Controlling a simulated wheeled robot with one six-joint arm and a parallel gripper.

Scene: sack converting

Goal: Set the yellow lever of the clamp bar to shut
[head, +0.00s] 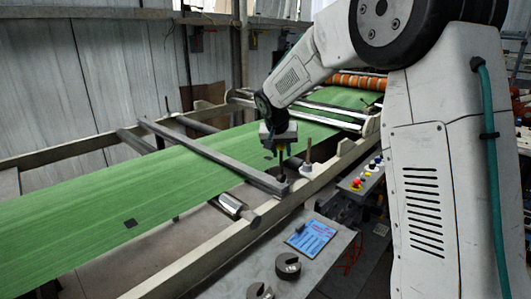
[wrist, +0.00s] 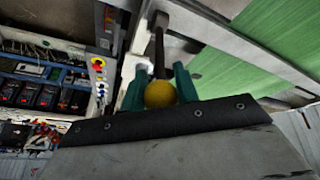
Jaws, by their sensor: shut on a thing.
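The clamp bar (head: 212,152) is a long grey bar lying across the green sack web. Its lever shows as a dark, roughly upright rod (head: 283,172) at the bar's near right end. In the wrist view the lever's yellow ball knob (wrist: 160,95) sits between the green fingers, with the dark shaft (wrist: 160,52) running away from it. My gripper (head: 282,152) is above that end of the bar, and its fingers (wrist: 159,77) are shut on the knob. The knob is mostly hidden in the head view.
The green web (head: 90,215) runs along the machine frame. A panel with coloured buttons (head: 362,178) stands right of the lever. A side table holds a blue card (head: 311,236) and slotted grey weights (head: 288,266). An upright post with a wide base (head: 307,160) is close beside my gripper.

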